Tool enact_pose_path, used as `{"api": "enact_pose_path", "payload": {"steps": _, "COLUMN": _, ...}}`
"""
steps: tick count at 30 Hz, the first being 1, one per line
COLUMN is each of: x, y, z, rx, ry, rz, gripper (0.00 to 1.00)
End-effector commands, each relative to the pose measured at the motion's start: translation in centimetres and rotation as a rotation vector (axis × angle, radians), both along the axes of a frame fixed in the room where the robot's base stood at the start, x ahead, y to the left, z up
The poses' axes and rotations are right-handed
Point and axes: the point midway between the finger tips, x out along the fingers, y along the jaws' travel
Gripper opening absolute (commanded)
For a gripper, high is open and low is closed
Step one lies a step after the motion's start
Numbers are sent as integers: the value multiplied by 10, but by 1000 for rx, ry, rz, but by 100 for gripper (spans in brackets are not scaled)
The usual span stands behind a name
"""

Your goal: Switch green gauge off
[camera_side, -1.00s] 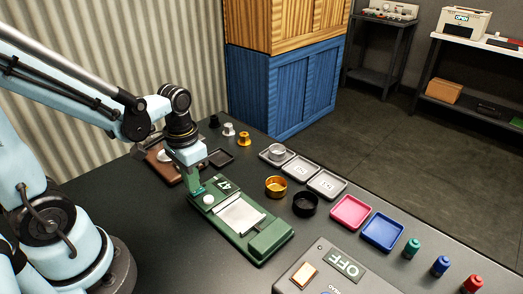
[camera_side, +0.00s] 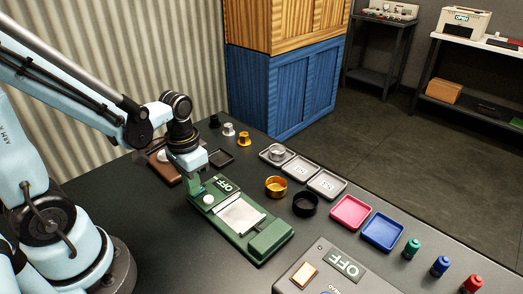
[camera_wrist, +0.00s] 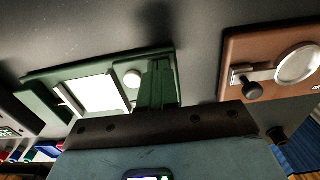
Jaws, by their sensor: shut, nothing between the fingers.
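The green gauge (camera_side: 255,236) lies on the dark table, with a pale plate in its middle and a round white knob (camera_side: 208,199) near its far left end. Its small display (camera_side: 224,184) reads OFF. My gripper (camera_side: 195,193) is shut and empty, just left of the knob at the gauge's far end; I cannot tell whether it touches the gauge. In the wrist view the green fingers (camera_wrist: 158,84) are together beside the white knob (camera_wrist: 132,78), over the gauge (camera_wrist: 45,105).
A brown device (camera_side: 163,169) stands just behind my gripper. Gold and black cups (camera_side: 304,204) and grey trays (camera_side: 326,184) are to the right. A grey box with an OFF display (camera_side: 344,265) is at the front. Pink and blue trays (camera_side: 382,231) lie at the right.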

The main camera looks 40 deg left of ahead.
Motion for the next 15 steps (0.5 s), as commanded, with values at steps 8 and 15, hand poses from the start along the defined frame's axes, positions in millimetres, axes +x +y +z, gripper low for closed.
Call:
{"api": "enact_pose_path", "payload": {"steps": 8, "x": 0, "y": 0, "z": 12, "rx": 0, "ry": -1, "rz": 0, "gripper": 0}}
{"api": "enact_pose_path", "payload": {"steps": 15, "x": 0, "y": 0, "z": 30, "rx": 0, "ry": -1, "rz": 0, "gripper": 0}}
